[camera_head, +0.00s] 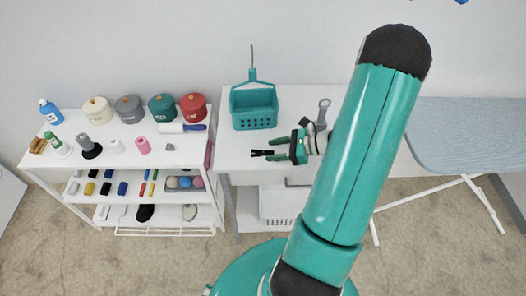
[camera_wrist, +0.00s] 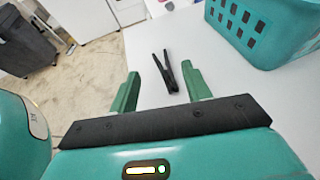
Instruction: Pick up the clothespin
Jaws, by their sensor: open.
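A black clothespin (camera_wrist: 166,72) lies on the white table (camera_wrist: 225,88), ahead of and between the two green fingers of my gripper (camera_wrist: 160,88) in the wrist view. The fingers are apart with nothing held between them. In the head view my gripper (camera_head: 277,152) is over the table (camera_head: 232,150), pointing left. The dark clothespin (camera_head: 262,153) shows just at its fingertips. I cannot tell the exact height of the fingers above the table.
A teal basket (camera_head: 254,107) with a hook stands on the table behind the gripper. A white shelf (camera_head: 120,160) with yarn spools and lidded pots stands at the left. An ironing board (camera_head: 468,135) is at the right. A grey bin (camera_wrist: 22,40) stands on the floor.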

